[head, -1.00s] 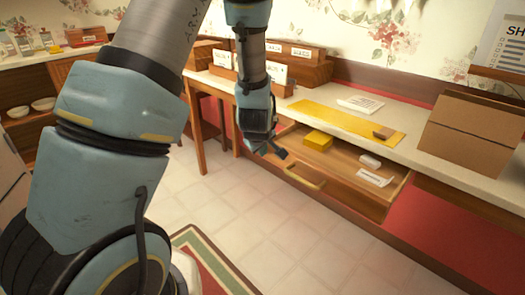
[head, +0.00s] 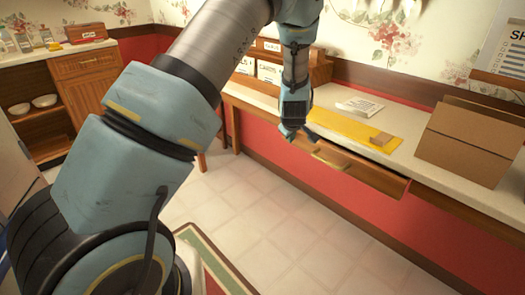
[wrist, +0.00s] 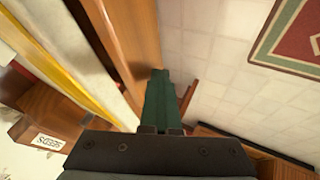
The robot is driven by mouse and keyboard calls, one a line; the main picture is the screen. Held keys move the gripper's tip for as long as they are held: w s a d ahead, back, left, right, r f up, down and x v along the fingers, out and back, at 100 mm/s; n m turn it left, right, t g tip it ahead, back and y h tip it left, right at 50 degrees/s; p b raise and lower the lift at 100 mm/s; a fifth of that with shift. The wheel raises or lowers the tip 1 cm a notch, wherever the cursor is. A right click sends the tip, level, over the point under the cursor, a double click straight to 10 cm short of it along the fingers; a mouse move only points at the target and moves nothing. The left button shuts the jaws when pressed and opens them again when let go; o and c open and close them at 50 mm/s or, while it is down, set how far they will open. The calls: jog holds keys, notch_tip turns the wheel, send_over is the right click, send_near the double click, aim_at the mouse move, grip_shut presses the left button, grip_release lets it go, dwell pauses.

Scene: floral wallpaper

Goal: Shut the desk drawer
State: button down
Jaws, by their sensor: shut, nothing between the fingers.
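The wooden desk drawer (head: 372,177) is nearly in, with its front standing a little out from under the desk top. Only a narrow strip of its inside shows in the head view. Its yellowish handle (head: 330,160) is on the front face. My gripper (head: 309,135) is shut and empty at the left end of the drawer front. In the wrist view my shut fingers (wrist: 161,98) are close beside the wooden drawer front (wrist: 128,40); I cannot tell whether they touch it.
The desk top (head: 455,190) holds a yellow mat (head: 350,128), a white card (head: 360,106) and a large cardboard box (head: 465,142). Wooden card boxes (head: 268,72) stand behind my arm. The tiled floor (head: 290,220) in front of the drawer is clear, with a rug (head: 205,255) nearer me.

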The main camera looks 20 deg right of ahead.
jog(key=shift+w+d, duration=0.5)
jog(key=shift+d, duration=0.4)
